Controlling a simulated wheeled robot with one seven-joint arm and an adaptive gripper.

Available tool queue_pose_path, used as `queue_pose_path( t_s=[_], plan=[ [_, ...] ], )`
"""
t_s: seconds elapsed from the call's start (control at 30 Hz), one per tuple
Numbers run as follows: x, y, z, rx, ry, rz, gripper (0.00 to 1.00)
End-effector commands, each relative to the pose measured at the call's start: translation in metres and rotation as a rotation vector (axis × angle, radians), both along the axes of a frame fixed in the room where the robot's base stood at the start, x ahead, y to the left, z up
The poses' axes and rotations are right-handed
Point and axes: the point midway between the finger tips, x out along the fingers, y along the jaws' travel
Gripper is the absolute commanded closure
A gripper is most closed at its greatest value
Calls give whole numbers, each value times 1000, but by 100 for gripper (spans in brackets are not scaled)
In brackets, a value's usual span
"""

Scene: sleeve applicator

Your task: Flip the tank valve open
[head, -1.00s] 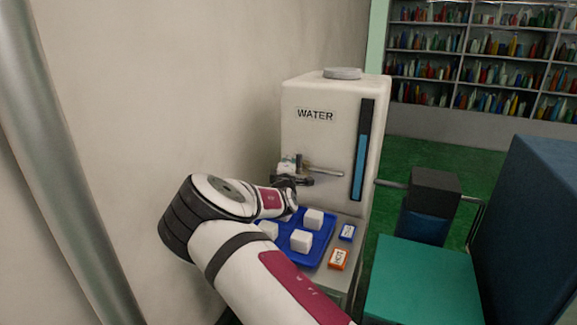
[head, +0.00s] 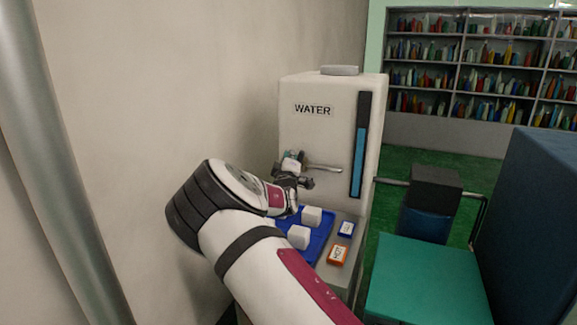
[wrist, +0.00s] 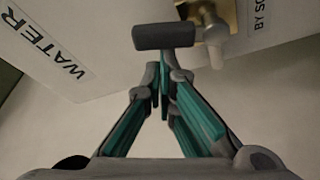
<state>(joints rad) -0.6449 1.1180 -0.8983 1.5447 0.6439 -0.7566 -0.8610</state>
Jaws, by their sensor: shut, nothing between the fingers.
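The white tank (head: 315,140) marked WATER stands against the wall, with a blue level strip on its front. Its valve (head: 293,160) is low on the front left, and a thin silver lever (head: 326,169) points right, roughly level. In the wrist view the valve has a brass plate (wrist: 229,12) and a pale metal lever (wrist: 214,40). My gripper (head: 308,184) is just below the valve and lever, partly overlapping the valve in view. In the wrist view my gripper (wrist: 163,80) is shut and empty. A dark grey bar (wrist: 163,36) shows beyond its tips; I cannot tell whether they touch.
Below the tank, a blue tray (head: 321,240) holds white cubes (head: 311,216), partly hidden by my arm. A teal-seated chair (head: 430,280) stands right. The wall is close on the left.

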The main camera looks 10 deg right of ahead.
Motion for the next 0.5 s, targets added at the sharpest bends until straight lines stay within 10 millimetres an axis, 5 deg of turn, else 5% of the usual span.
queue_pose_path(
  t_s=[0.5],
  plan=[
    [-14,-23,-7,400,-289,-4,100]
  ],
)
